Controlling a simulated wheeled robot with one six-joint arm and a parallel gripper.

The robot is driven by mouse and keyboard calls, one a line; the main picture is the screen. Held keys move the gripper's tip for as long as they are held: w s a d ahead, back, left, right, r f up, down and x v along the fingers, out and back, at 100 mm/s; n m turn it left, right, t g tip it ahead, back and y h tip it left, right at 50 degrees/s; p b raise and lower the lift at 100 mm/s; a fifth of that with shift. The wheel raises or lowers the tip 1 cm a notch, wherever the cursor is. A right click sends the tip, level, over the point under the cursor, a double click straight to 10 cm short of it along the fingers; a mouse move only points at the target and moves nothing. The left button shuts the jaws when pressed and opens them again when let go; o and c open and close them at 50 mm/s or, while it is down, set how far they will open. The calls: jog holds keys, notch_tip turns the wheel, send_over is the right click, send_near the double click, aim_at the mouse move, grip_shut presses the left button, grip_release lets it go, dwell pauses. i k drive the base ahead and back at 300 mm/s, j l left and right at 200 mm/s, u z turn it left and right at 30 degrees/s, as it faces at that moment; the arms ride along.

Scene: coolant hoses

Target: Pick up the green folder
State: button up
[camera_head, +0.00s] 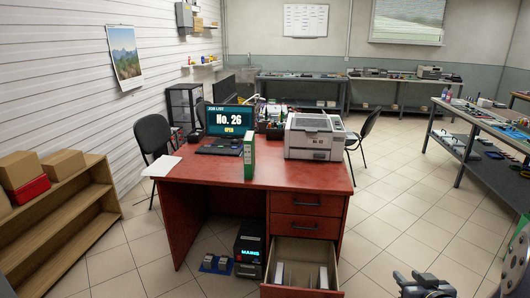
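The green folder (249,155) stands upright on the red desk (200,170), between the monitor and the printer, with its narrow spine facing me. My gripper (424,284) shows only in part at the bottom right edge, in front of the desk's right side. It is well apart from the folder. Its fingers are too small and cut off to tell whether they are open.
A printer (314,136) stands right of the folder, and a monitor (231,119) with a keyboard (219,150) to its left. The desk's bottom drawer (300,288) is pulled out toward me. A wooden shelf (62,222) stands left.

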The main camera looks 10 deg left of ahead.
aim_at(250, 141)
jog(key=i+j, duration=0.55)
jog(key=j, duration=0.15)
jog(key=i+j, duration=1.1)
jog(key=j, duration=0.25)
jog(key=i+j, duration=0.6)
